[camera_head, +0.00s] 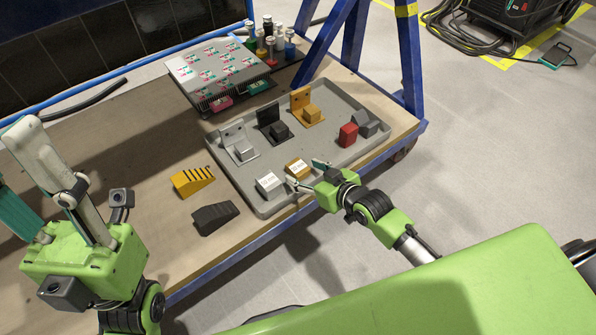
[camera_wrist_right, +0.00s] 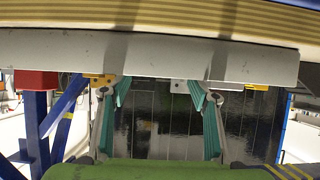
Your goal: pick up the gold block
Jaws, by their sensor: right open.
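The gold block (camera_head: 298,170), with a white label on top, sits in the grey tray (camera_head: 240,190) near its front edge. My right gripper (camera_head: 310,175) is open beside it, with its fingers apart at the block's near right side. I cannot tell whether they touch it. In the right wrist view the open right gripper (camera_wrist_right: 160,90) shows two teal-lined fingers with a gap between them. My left gripper (camera_head: 12,165) is open and empty above the table's left side.
A silver labelled block (camera_head: 268,184) stands left of the gold one. Grey, black and orange brackets (camera_head: 307,110) line the tray's back; a red block (camera_head: 348,134) is at right. Yellow (camera_head: 193,181) and black (camera_head: 214,217) wedges lie left of the tray.

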